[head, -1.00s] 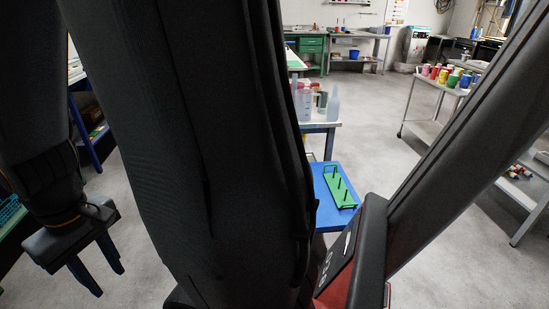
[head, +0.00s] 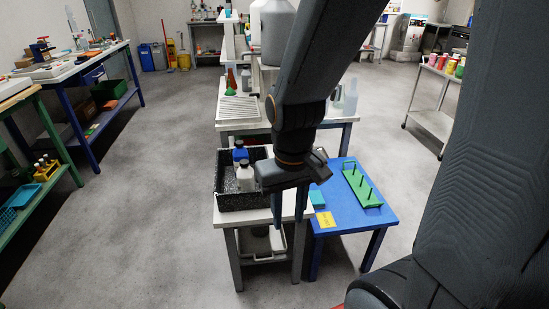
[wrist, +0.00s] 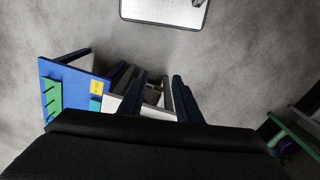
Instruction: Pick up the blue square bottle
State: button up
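A blue bottle (head: 240,155) with a dark cap stands upright in a black speckled crate (head: 232,203), towards its back. Only its upper part shows, behind a white bottle with a dark cap (head: 246,177). My gripper (head: 288,216) points down over the right part of the white table, to the right of the bottles and apart from them. In the wrist view its two fingers (wrist: 160,98) are spread with nothing between them, so it is open. No bottle can be made out in the wrist view.
The crate stands on a small white table (head: 228,219). A blue table (head: 380,216) adjoins on the right, with a green peg rack (head: 362,190) and a yellow label (head: 326,219). A white bench (head: 232,126) with bottles stands behind. Open floor lies to the left.

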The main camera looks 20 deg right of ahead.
aim_at(239, 152)
jog(key=z, duration=0.05)
jog(key=i, duration=1)
